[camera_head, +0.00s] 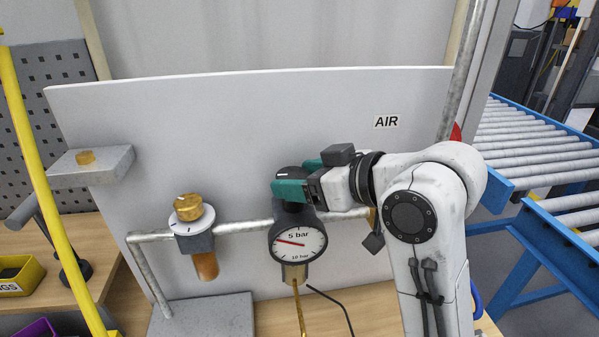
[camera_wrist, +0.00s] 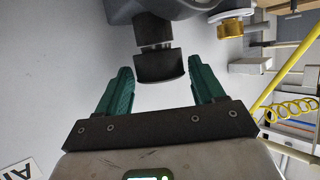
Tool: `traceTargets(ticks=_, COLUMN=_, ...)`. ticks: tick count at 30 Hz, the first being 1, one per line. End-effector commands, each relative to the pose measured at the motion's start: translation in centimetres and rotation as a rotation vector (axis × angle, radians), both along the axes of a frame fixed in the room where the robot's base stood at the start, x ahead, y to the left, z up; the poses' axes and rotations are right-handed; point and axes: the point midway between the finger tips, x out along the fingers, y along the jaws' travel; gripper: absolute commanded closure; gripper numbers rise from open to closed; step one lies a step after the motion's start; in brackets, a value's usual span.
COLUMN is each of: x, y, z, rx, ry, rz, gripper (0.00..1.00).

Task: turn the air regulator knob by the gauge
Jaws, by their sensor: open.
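The black regulator knob (camera_head: 289,173) with a white mark stands on top of the round pressure gauge (camera_head: 299,243), whose red needle points left and slightly up. The gauge dial reads "5 bar" and "10 bar". My gripper (camera_head: 293,176) is open, with its green fingers on either side of the knob. In the wrist view the knob (camera_wrist: 160,66) lies between the two green fingertips (camera_wrist: 160,76), with a gap visible on each side. The near finger hides part of the knob in the head view.
A brass knob (camera_head: 188,206) on a white dial sits on the same grey pipe (camera_head: 243,227) to the left. A white panel marked AIR (camera_head: 386,122) stands close behind. A yellow post (camera_head: 35,160) is at far left, a roller conveyor (camera_head: 530,150) at right.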

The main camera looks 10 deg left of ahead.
Motion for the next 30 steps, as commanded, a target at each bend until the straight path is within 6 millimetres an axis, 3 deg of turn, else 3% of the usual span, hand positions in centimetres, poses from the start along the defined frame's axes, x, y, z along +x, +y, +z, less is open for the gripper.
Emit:
traceTargets(ticks=12, x=0.36, y=0.57, z=-0.32, rx=0.000, ry=0.000, rz=0.000, gripper=0.33)
traceTargets(ticks=24, x=0.36, y=0.55, z=-0.30, rx=0.000, ry=0.000, rz=0.000, gripper=0.71)
traceTargets(ticks=30, x=0.33, y=0.55, z=-0.28, rx=0.000, ry=0.000, rz=-0.011, gripper=0.73)
